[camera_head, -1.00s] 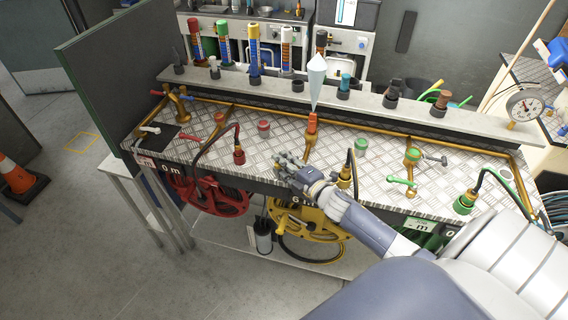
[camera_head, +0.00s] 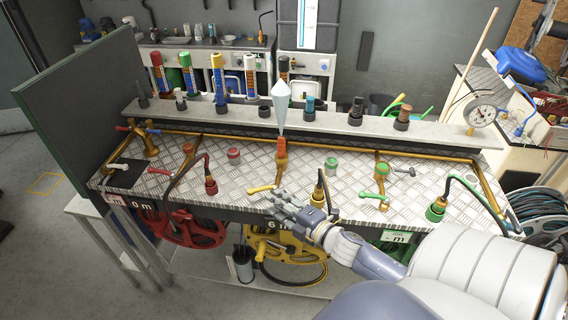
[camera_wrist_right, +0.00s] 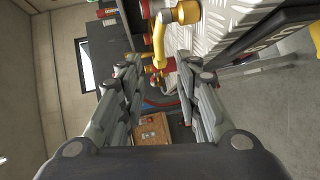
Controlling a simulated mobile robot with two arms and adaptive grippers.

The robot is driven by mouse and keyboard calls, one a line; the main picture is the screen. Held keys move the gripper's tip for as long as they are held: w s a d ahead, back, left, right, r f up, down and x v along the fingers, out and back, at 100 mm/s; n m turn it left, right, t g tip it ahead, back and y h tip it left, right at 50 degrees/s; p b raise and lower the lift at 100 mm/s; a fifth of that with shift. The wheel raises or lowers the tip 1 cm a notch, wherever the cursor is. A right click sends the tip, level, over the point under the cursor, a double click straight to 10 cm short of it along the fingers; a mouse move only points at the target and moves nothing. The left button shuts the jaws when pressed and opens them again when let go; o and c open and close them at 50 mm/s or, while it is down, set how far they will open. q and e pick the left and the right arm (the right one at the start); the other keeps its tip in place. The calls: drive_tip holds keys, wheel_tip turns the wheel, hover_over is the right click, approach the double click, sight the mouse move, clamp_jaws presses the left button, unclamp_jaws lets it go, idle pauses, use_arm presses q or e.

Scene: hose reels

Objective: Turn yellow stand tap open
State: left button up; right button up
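The yellow stand tap (camera_head: 281,158) is a brass upright with an orange top, at the middle of the metal bench. A yellow lever (camera_head: 262,188) shows just left of my right gripper's fingertips. My right gripper (camera_head: 276,198) is beside it at the bench's front edge. In the right wrist view, a yellow curved lever (camera_wrist_right: 159,42) shows between and beyond the fingertips of my right gripper (camera_wrist_right: 160,65). The fingers are apart with nothing held between them; whether one touches the lever I cannot tell. My left gripper is not in view.
A yellow-collared hose fitting (camera_head: 320,198) stands just right of my gripper. A green lever (camera_head: 373,196) is farther right and a red lever (camera_head: 159,171) is left. A grey shelf (camera_head: 240,110) with several nozzles runs behind. A pale cone (camera_head: 282,95) hangs above the tap.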

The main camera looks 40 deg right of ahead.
drive_tip(key=shift+s+d+r, duration=0.1)
drive_tip(key=shift+s+r, duration=0.1)
drive_tip(key=shift+s, duration=0.8)
